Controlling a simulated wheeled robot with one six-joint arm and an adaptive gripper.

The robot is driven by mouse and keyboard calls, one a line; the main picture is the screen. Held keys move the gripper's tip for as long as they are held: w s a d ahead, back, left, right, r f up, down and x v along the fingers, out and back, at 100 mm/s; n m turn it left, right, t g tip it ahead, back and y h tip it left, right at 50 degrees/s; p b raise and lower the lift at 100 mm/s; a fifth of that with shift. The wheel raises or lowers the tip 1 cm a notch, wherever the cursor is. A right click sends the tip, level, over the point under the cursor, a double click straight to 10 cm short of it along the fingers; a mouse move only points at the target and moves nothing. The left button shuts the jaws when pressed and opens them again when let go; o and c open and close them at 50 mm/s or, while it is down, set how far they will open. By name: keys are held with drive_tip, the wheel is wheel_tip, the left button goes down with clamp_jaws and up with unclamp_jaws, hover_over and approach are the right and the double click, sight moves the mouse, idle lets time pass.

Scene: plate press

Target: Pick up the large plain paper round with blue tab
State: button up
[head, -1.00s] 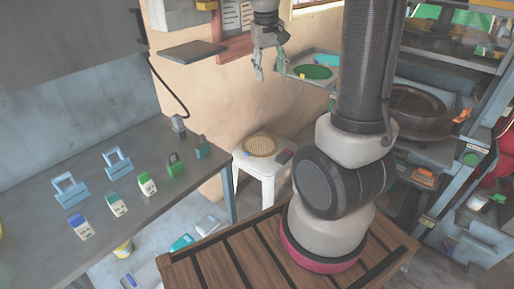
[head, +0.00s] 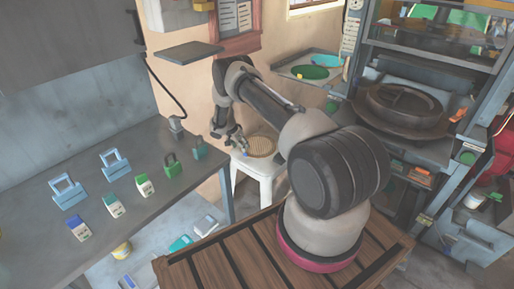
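A tan round (head: 264,144) with a faint lattice texture lies on the white stool (head: 265,168) beside the wall. A small blue tab (head: 245,154) shows at its left edge. My gripper (head: 231,144) points down at the left side of this round, close to the tab. Its fingers look spread, with nothing seen between them. Whether a finger touches the round or the tab cannot be told. My arm hides the stool's right part.
A shelf tray (head: 292,64) at the back holds a green round (head: 309,72) and a teal round (head: 327,60). A grey bench (head: 140,215) at left carries padlocks and several small cartons. A dark round press (head: 402,110) stands at right.

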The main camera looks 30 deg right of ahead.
sight(246, 155)
drive_tip(key=x, duration=0.8)
drive_tip(key=shift+w, duration=0.15)
drive_tip(key=c, duration=0.9)
